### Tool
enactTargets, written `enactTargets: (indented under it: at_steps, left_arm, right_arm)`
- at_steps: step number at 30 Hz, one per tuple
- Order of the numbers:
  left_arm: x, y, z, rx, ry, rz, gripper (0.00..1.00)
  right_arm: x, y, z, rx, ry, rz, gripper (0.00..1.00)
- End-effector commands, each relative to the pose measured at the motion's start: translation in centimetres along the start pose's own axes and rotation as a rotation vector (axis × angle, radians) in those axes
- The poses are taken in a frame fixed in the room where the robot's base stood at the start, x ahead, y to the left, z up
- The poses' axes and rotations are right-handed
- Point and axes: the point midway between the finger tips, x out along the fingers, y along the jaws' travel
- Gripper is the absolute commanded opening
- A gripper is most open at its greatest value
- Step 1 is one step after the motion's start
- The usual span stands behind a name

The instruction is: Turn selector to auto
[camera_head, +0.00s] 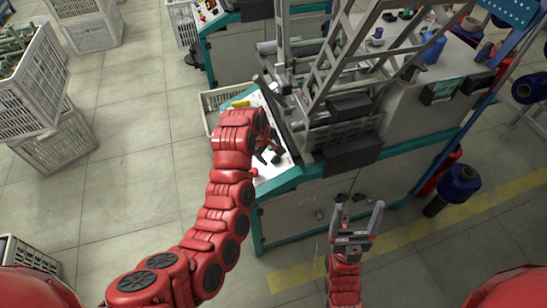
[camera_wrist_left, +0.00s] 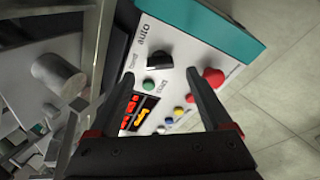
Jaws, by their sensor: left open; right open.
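The selector (camera_wrist_left: 158,58) is a black knob on the white control panel (camera_wrist_left: 180,25), shown in the left wrist view. The printed word "auto" (camera_wrist_left: 145,37) is beside it. My left gripper (camera_wrist_left: 160,73) is open over the panel. Its fingers lie on either side of the knob's area in that view, and I cannot tell whether they touch it. In the head view my left gripper (camera_head: 270,152) is over the machine's panel (camera_head: 268,171), and the arm hides much of it. My right gripper (camera_head: 358,208) is open and empty in front of the machine's cabinet.
A red button (camera_wrist_left: 214,77), a green button (camera_wrist_left: 149,85) and a lit display (camera_wrist_left: 135,110) are near the selector. Metal frame bars (camera_head: 325,55) rise beside the panel. Grey crates (camera_head: 30,95) stand at the left. The floor between them and the machine is clear.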

Motion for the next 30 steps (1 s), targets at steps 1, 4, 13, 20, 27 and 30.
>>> enactTargets:
  at_steps: [1, 4, 13, 20, 27, 30]
  left_arm:
    - [0.8, -0.1, 0.0, 0.000, -0.002, -0.004, 0.82]
    - [2.2, -0.1, 0.0, 0.001, -0.001, -0.005, 0.82]
    - [4.2, 0.0, 0.0, 0.000, 0.000, 0.001, 0.82]
    - [4.2, 0.0, 0.0, 0.000, 0.001, 0.002, 0.82]
    - [4.2, 0.0, 0.0, 0.000, 0.001, 0.002, 0.50]
    - [4.2, 0.0, 0.0, 0.000, 0.001, 0.002, 0.32]
  right_arm:
    - [0.2, 0.0, 0.0, 0.000, 0.000, 0.000, 0.80]
    - [0.3, 0.0, -0.1, 0.000, 0.000, 0.000, 0.80]
    - [0.4, 0.0, -0.1, 0.000, 0.000, 0.000, 0.80]
    - [0.4, 0.0, -0.1, 0.000, 0.000, 0.000, 0.80]
    - [0.4, 0.0, -0.1, 0.000, 0.000, 0.000, 0.80]
    - [0.4, 0.0, -0.1, 0.000, 0.000, 0.000, 0.80]
